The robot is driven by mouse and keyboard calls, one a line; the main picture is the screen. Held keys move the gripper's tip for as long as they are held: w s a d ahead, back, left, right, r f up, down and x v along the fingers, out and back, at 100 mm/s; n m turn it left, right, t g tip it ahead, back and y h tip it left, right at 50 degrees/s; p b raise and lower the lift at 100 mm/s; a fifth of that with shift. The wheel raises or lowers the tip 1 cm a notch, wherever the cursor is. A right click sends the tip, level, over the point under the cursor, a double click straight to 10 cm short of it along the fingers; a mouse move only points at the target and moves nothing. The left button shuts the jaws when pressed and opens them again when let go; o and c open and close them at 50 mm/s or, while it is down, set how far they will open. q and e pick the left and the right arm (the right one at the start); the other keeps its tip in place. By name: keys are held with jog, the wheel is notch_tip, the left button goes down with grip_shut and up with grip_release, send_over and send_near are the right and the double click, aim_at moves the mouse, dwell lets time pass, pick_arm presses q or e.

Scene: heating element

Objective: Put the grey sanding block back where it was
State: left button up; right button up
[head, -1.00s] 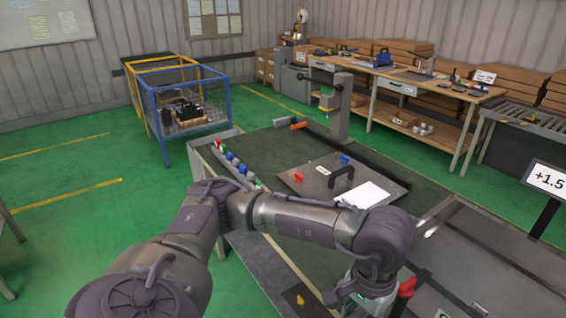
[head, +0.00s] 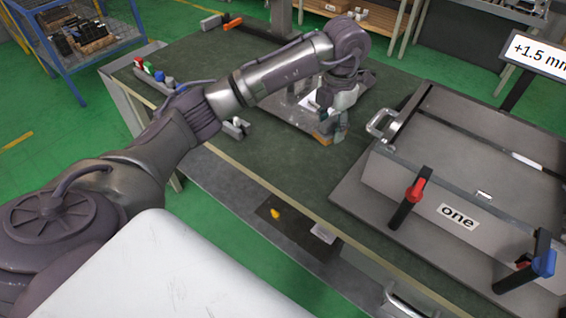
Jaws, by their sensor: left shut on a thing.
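My left gripper (head: 333,133) is over the green table top, pointing down, at the front edge of a grey plate (head: 290,112). It is shut on a small block (head: 322,140), of which a tan lower edge shows; the fingers hide most of it. I take it for the sanding block, but its grey body cannot be made out. Whether it touches the table or plate is unclear. My right gripper is not in view.
A large grey box labelled "one" (head: 457,217) stands at right, with a red-handled clamp (head: 415,190) and a blue-handled clamp (head: 540,262). Coloured pieces (head: 158,77) line the left edge. The table's front middle is clear.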

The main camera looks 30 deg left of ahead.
pick_arm(q)
jog(key=n, duration=0.1)
jog(key=w+f+n, duration=0.1)
jog(key=n, duration=0.1)
jog(key=a+n, duration=0.1)
jog(key=n, duration=0.1)
jog(key=shift+w+f, duration=0.15)
jog(key=shift+w, duration=0.25)
jog(key=shift+w+a+f+n+b, duration=0.1)
jog(key=shift+w+n+b, duration=0.05)
jog(key=shift+n, duration=0.4)
jog(key=shift+w+a+f+n+b, duration=0.1)
jog(key=shift+n+b, duration=0.05)
jog(key=shift+n, duration=0.4)
jog(key=p, duration=0.4)
send_over(282, 159)
notch_tip(282, 159, down, 7)
jog(key=shift+d+r, duration=0.1)
jog(key=shift+r, duration=0.1)
notch_tip(282, 159, down, 4)
jog(key=shift+r+p, duration=0.1)
jog(key=shift+p, duration=0.35)
jog(key=shift+f, duration=0.25)
